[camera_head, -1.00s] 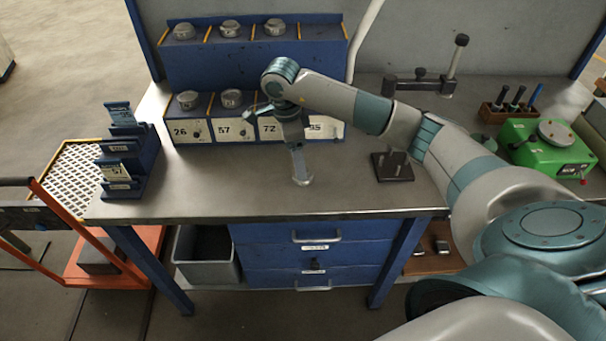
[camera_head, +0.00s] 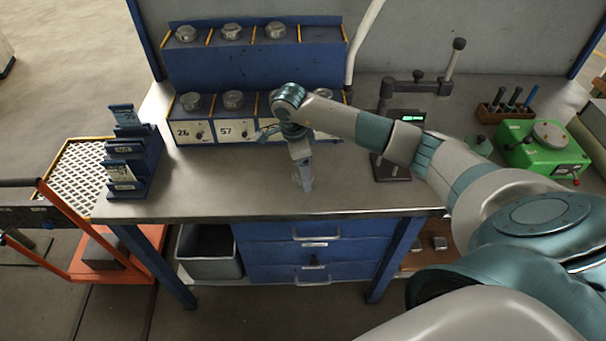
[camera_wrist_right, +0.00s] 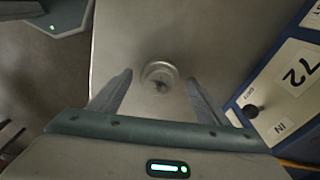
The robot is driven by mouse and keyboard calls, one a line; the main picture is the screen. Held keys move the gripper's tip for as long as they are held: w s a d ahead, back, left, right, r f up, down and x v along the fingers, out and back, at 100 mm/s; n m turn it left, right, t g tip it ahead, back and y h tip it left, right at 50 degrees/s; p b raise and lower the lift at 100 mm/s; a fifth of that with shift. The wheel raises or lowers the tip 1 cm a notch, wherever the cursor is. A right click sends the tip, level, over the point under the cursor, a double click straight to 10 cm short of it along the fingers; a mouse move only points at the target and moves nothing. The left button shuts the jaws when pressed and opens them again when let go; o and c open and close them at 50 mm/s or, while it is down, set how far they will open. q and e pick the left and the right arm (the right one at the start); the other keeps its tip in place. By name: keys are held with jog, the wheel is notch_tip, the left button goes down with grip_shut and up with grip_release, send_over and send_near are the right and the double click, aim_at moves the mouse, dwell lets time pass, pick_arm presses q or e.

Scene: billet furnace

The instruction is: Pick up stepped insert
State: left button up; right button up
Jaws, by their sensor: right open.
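The stepped insert seems to be the small round metallic piece (camera_wrist_right: 159,77) on the grey bench top in the right wrist view, with a ringed rim and a dark centre. It lies between and just beyond my right gripper's two spread fingertips, with a gap on each side. In the head view my right gripper (camera_head: 302,172) points down, low over the middle of the bench, and largely hides the piece. My right gripper is open and empty. My left gripper is out of view.
A blue rack (camera_head: 250,62) with numbered bins and round metal parts stands behind my gripper. A blue card holder (camera_head: 128,160) is at the left. A dark stand with a green display (camera_head: 410,116) and a green device (camera_head: 543,150) are at the right.

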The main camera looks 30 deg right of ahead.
jog(key=c, duration=1.7)
jog(key=shift+w+r, duration=0.1)
jog(key=shift+r, duration=0.1)
jog(key=shift+r+b, duration=0.45)
jog(key=shift+b, duration=0.05)
jog(key=r, duration=0.1)
jog(key=r+b, duration=0.2)
jog(key=shift+s+d, duration=0.3)
jog(key=shift+d, duration=0.05)
jog(key=s+d+r+b, duration=0.1)
jog(key=s+d+r, duration=0.1)
jog(key=s, duration=0.1)
jog(key=s+d+r+b, duration=0.2)
jog(key=s, duration=0.1)
jog(key=s+d+r+b, duration=0.1)
jog(key=s+d+r, duration=0.1)
jog(key=s+r, duration=0.1)
jog(key=shift+d, duration=0.1)
jog(key=shift+f, duration=0.1)
